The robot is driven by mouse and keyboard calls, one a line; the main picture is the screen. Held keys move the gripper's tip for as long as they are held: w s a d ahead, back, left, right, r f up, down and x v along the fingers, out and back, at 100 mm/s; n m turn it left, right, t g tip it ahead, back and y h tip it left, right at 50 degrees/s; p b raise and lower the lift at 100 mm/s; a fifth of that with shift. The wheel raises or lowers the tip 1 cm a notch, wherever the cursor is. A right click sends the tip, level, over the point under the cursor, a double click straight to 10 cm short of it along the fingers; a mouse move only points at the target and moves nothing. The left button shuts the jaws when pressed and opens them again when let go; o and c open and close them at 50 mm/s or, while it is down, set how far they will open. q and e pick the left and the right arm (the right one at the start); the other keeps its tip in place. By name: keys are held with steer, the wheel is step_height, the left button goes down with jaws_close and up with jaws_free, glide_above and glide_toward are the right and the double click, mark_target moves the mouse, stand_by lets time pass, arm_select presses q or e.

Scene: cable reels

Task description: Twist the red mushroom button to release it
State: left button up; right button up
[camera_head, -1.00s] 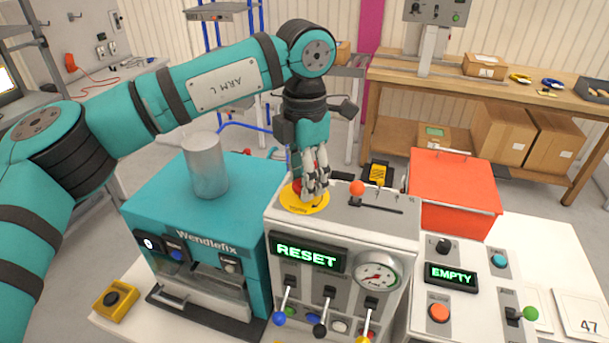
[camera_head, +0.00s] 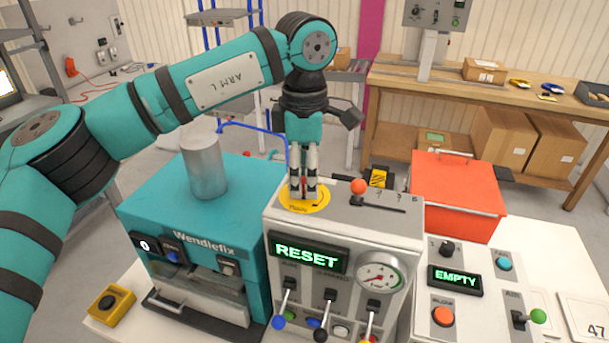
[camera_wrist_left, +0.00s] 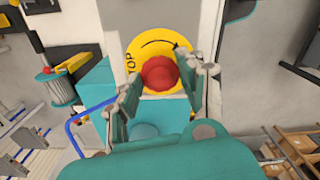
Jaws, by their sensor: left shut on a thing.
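The red mushroom button (camera_wrist_left: 160,73) sits on a round yellow plate (camera_wrist_left: 150,45) with a black arrow in the left wrist view. In the head view the yellow plate (camera_head: 316,206) is on top of the grey console, and the button is mostly hidden behind the fingers. My left gripper (camera_head: 304,192) points straight down over the plate. Its fingers are shut on the red button, one on each side, as the left wrist view (camera_wrist_left: 160,84) also shows. My right gripper is not in view.
The grey console's front has a RESET display (camera_head: 308,253), a gauge (camera_head: 379,277) and several levers. An orange ball knob (camera_head: 358,187) stands close right of the plate. A teal machine (camera_head: 150,205) with a metal cylinder (camera_head: 204,165) is at left, a red box (camera_head: 458,190) at right.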

arm_select(q)
steer(key=shift+m, duration=0.5)
steer(key=o, duration=1.2)
steer(key=shift+c, duration=0.2)
steer(key=shift+r, duration=0.1)
step_height(320, 180, up, 12)
